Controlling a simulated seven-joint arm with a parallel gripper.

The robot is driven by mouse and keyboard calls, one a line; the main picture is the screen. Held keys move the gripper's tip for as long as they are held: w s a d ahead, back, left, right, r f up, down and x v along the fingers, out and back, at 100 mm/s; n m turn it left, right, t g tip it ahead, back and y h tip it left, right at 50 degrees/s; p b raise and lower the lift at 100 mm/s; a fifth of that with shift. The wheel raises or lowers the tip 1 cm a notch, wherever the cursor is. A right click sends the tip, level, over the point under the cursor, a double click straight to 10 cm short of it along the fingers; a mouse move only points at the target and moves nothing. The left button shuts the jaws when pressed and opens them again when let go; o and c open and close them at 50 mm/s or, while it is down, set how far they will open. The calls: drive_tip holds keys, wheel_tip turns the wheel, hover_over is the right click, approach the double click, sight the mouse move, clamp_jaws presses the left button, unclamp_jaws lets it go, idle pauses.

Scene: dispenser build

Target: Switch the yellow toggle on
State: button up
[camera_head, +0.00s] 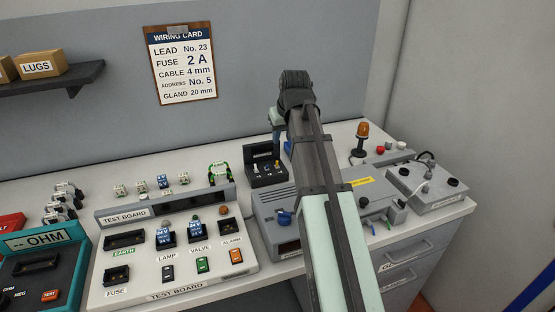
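A small black switch box (266,178) stands on the bench, left of my arm. It has a row of small toggles on its sloped face. The yellow toggle (277,163) is the rightmost one I can make out, beside a white toggle (257,169). It is too small to tell which way the yellow lever is set. My gripper (276,146) points down just above and behind the yellow toggle. My own arm and wrist hide much of it, so I cannot tell its opening or whether it touches the lever.
A grey unit with a blue knob (284,217) stands in front of the switch box. The white test board (178,281) lies to the left, with a green wire coil (220,172) behind it. An amber beacon (362,134) and grey boxes stand right of my arm.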

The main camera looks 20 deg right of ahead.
sight(278, 168)
drive_tip(key=x, duration=1.3)
drive_tip(key=shift+f, duration=0.2)
drive_tip(key=shift+c, duration=0.3)
clamp_jaws()
